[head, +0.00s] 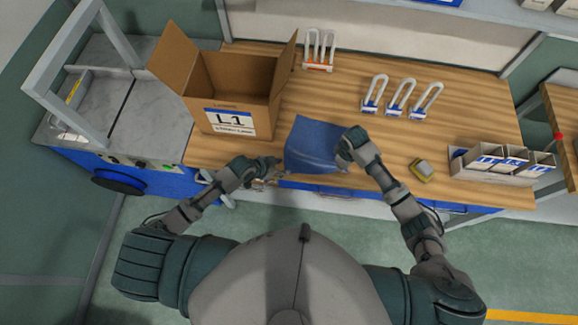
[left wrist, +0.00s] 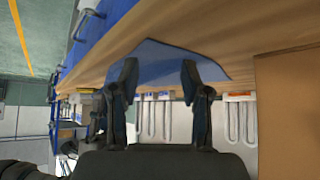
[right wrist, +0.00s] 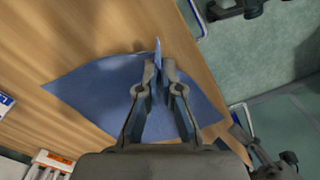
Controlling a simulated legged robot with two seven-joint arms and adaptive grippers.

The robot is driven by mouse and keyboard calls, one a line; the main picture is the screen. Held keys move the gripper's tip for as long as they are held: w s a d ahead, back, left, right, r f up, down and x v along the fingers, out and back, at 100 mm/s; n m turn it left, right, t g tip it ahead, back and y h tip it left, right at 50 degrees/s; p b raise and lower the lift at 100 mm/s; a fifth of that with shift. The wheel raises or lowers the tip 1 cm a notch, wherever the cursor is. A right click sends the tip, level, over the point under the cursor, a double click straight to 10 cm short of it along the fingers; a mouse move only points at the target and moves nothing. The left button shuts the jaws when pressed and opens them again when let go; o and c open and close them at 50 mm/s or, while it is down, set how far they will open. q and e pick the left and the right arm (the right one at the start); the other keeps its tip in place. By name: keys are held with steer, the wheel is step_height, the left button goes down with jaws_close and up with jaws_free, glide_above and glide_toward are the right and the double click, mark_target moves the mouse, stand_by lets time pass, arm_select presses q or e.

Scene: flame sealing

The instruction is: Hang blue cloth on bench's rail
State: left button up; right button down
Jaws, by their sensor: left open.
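The blue cloth (head: 312,140) lies on the wooden bench top (head: 300,95) near its front edge; it also shows in the left wrist view (left wrist: 170,62). My right gripper (head: 347,148) is at the cloth's right side. In the right wrist view its fingertips (right wrist: 159,75) are closed on a raised fold of the cloth (right wrist: 95,90). My left gripper (head: 274,168) is open beside the cloth's left front corner. In the left wrist view its fingers (left wrist: 159,75) stand apart, with the cloth beyond them.
An open cardboard box (head: 232,95) stands left of the cloth. A small yellow-grey block (head: 421,169) and a divided tray (head: 480,172) are to the right. White U-shaped pieces (head: 400,97) stand at the back. Blue drawers (head: 320,188) are below the front edge.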

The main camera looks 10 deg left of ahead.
arm_select(q)
steer(key=shift+x, duration=1.45)
steer(key=shift+a, duration=0.1)
steer(key=shift+f, duration=0.1)
steer(key=shift+c, duration=0.2)
steer(key=shift+s, duration=0.1)
jaws_close()
steer(key=shift+f, duration=0.1)
steer(key=shift+r, duration=2.65)
